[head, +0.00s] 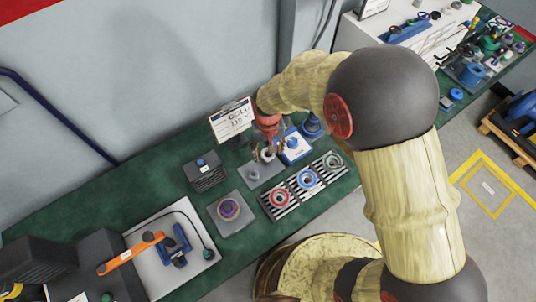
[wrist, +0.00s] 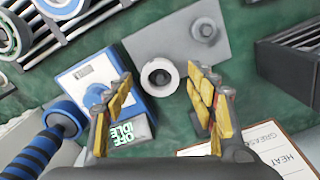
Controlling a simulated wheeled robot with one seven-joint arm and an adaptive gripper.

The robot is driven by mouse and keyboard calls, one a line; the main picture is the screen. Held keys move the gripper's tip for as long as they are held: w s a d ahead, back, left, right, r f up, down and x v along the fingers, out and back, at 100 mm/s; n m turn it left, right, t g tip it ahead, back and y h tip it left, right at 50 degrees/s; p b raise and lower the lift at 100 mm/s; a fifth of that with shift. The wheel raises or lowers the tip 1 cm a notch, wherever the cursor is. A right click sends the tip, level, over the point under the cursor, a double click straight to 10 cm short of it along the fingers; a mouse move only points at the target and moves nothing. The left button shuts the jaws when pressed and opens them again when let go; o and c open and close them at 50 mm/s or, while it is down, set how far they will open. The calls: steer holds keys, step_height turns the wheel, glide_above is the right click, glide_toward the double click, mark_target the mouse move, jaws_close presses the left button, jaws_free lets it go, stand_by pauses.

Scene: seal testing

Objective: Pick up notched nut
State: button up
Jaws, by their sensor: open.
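The notched nut (wrist: 160,77) is most likely the pale ring with a dark central hole in the wrist view. It lies at the edge of a grey plate (wrist: 170,38), near a blue-edged device with a lit display. In the head view the nut (head: 267,154) is small and partly hidden below my gripper (head: 266,143). In the wrist view my gripper (wrist: 160,95) is open, its yellow-padded fingers to the left and right of the nut. The nut shows between and beyond the fingertips; no contact is visible.
The blue-edged device (wrist: 82,80) is close to the left finger, with a blue-handled tool (wrist: 45,135) beside it. A grey post (wrist: 203,29) stands on the plate. A slatted rack (head: 290,205) with several rings lies nearby. A sign (head: 230,119) stands behind.

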steer(key=c, duration=1.3)
steer(key=shift+r, duration=0.1)
